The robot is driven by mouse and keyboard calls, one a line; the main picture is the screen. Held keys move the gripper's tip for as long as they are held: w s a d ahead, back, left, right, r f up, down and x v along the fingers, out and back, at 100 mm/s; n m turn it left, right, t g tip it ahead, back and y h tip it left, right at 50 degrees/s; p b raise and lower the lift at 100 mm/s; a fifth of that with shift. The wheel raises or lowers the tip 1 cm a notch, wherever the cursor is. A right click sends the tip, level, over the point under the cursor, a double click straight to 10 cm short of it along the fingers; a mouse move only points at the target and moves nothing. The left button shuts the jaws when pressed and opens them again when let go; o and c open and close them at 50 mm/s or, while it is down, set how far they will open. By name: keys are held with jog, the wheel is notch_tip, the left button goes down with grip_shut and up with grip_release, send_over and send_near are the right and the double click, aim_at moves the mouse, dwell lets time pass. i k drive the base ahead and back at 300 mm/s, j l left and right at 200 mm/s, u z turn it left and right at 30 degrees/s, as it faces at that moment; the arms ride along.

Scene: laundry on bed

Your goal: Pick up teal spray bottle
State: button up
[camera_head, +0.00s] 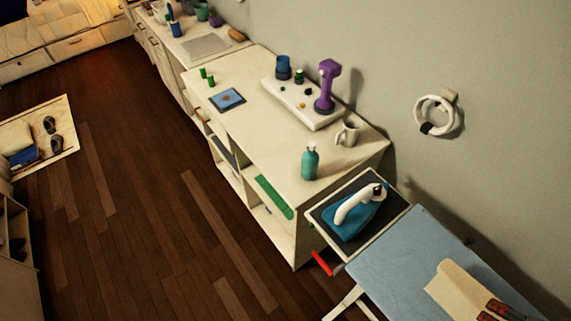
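The teal spray bottle (310,163) stands upright on the cream shelf unit's top (262,150), close to its front edge at the near end.
A white mug (348,133) stands behind the bottle. A purple upright device (327,86) is on a white tray (292,108) farther back. A teal and white iron (360,208) rests at the end of a blue ironing board (410,262). Dark wooden floor (140,210) lies open to the left.

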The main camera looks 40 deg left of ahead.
aim_at(309, 159)
jog(key=u, duration=1.6)
jog(key=i+j+z, duration=0.1)
jog(key=z, duration=0.25)
jog(key=i+j+z, duration=0.3)
jog(key=k+l, duration=0.1)
